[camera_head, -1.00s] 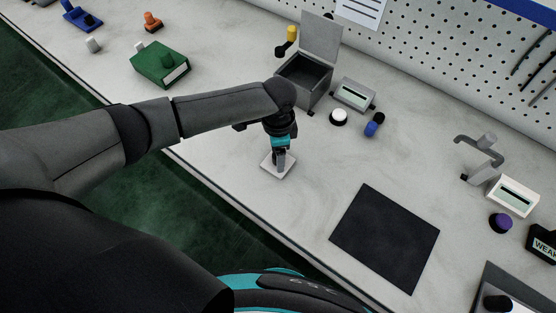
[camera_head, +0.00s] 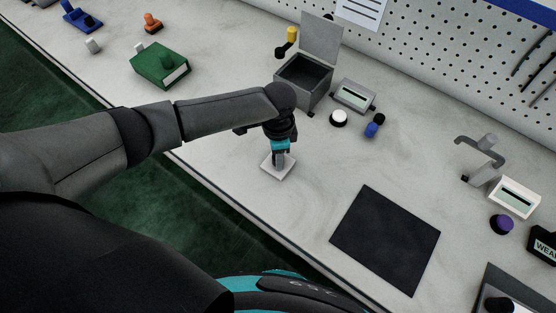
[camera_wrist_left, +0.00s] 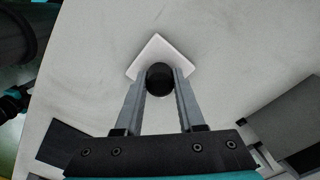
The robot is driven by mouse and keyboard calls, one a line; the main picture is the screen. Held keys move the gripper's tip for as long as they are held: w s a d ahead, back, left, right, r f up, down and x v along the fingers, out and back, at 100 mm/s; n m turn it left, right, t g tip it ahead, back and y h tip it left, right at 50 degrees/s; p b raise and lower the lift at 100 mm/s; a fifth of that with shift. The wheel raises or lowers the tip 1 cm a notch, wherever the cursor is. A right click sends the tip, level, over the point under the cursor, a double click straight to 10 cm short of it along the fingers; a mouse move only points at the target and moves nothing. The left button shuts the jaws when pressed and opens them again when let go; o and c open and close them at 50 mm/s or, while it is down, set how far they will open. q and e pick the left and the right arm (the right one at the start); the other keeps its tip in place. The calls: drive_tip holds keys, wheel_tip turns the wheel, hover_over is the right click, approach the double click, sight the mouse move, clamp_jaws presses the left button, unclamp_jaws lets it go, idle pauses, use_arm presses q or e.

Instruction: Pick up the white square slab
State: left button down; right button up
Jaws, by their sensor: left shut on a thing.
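The white square slab (camera_head: 288,172) lies on the pale workbench near its front edge, below my left gripper (camera_head: 279,163) in the head view. In the left wrist view the slab (camera_wrist_left: 160,50) shows as a tilted square with a round black knob (camera_wrist_left: 160,77) over its middle. My left gripper (camera_wrist_left: 160,88) is shut on this knob, one finger on each side. From these views I cannot tell whether the slab touches the bench. My right gripper is not in view.
A grey open-lidded box (camera_head: 303,82) stands behind the gripper, with a small display unit (camera_head: 355,94) and a white button (camera_head: 339,117) beside it. A black mat (camera_head: 385,238) lies to the right. A green box (camera_head: 160,65) sits at the left. Bare bench surrounds the slab.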

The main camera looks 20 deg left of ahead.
use_arm(q)
drive_tip(key=shift+r, duration=0.1)
idle(0.6)
wheel_tip(320, 180, up, 20)
drive_tip(key=p, duration=0.4)
idle(0.4)
